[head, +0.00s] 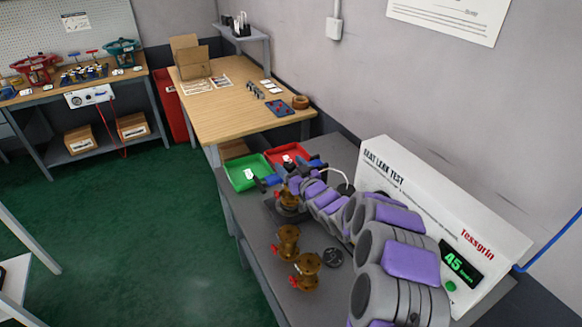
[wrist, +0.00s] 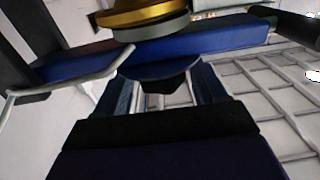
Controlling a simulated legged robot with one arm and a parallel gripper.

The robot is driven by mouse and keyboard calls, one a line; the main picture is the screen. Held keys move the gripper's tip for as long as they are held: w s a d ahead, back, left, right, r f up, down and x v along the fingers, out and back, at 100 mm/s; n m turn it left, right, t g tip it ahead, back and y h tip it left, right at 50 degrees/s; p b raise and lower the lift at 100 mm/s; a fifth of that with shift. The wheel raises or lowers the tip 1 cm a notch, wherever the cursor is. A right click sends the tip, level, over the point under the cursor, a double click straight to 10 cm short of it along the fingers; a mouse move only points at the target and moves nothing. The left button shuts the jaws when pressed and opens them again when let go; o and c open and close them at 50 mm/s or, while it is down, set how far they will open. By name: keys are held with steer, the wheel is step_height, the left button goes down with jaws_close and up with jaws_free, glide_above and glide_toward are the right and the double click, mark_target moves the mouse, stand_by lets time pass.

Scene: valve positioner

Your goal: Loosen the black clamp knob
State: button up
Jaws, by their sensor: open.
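My gripper (wrist: 165,80) is open in the wrist view, its two dark blue fingers apart. A dark piece (wrist: 175,88) shows between the fingers, under a blue rounded part; it may be the black clamp knob, but I cannot tell whether the fingers touch it. A gold and grey round part (wrist: 142,18) is just beyond. In the head view my arm reaches over the bench to a brass valve (head: 288,198) on a dark base. Blue and black parts crowd around its top, and my arm partly hides them. The clamp knob cannot be made out clearly there.
Two brass valves (head: 287,242) (head: 306,270) and a black round part (head: 333,257) stand on the grey bench (head: 250,235) near my arm. A green tray (head: 243,172) and a red tray (head: 287,153) lie behind. The white test panel (head: 400,180) borders the right side.

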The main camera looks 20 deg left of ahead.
steer(key=shift+a+f, duration=0.15)
steer(key=shift+a, duration=0.35)
steer(key=shift+d, duration=0.4)
steer(key=c, duration=1)
steer(key=shift+r, duration=0.2)
steer(key=shift+o, duration=0.2)
steer(key=shift+r+n+g+p, duration=0.1)
steer(key=shift+n+g+p, duration=0.2)
steer(key=shift+p, duration=0.55)
